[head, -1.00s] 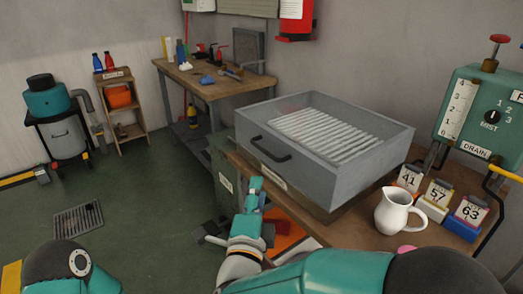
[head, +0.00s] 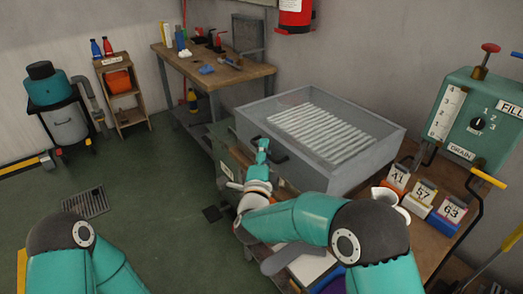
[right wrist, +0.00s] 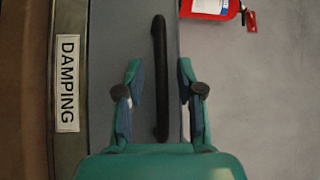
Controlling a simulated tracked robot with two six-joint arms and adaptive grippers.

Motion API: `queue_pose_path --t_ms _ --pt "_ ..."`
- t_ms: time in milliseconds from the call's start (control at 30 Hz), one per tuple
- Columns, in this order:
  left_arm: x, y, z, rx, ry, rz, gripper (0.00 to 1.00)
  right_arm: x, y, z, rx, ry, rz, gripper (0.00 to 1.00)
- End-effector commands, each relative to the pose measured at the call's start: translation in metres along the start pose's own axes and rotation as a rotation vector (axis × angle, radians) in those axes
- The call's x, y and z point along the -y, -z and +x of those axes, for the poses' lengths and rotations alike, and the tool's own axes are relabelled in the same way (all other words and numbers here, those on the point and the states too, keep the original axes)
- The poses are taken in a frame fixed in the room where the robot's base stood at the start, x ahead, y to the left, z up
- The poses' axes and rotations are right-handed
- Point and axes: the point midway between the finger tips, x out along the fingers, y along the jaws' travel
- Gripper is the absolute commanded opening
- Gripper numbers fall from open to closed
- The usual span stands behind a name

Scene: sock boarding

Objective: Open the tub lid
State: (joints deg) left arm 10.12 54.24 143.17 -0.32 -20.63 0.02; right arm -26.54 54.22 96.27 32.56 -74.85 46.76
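The grey tub (head: 345,178) stands on the bench, with a clear-looking lid (head: 376,130) over white slats. A black bar handle (head: 280,157) is on its front face. The handle also shows in the right wrist view (right wrist: 160,90), running lengthwise between my fingers. My right gripper (head: 262,148) is at the handle, fingers open, one on each side of it. In the right wrist view, a gap shows between the handle and each finger of my right gripper (right wrist: 160,66). Whether the handle lies deep between the fingers, I cannot tell. My left gripper is out of view.
A white jug (head: 388,194), partly hidden by my right arm, and numbered card boxes (head: 422,194) stand right of the tub. A teal control box (head: 478,118) is at the far right. A wooden workbench (head: 215,75) stands behind. Green floor is open at left.

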Motion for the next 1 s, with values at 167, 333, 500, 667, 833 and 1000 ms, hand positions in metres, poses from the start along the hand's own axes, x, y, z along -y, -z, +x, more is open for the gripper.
queue_pose_path --t_ms 167,333,500,667,833,1000 --pt "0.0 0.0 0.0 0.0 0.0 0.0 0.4 0.0 0.0 0.0 0.0 0.0 0.0 0.29" --pt "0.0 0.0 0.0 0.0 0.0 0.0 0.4 0.0 0.0 0.0 0.0 0.0 0.0 0.01" --pt "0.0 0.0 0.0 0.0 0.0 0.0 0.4 -0.001 0.0 -0.001 0.0 -0.001 0.0 0.0" --pt "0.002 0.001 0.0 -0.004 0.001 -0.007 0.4 0.001 -0.015 -0.004 0.003 -0.001 0.001 0.0" --pt "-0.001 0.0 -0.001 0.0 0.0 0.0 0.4 0.002 0.001 0.0 -0.002 -0.008 0.003 0.0" --pt "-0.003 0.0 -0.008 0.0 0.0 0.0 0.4 0.017 0.02 0.008 -0.022 -0.031 0.027 0.0"
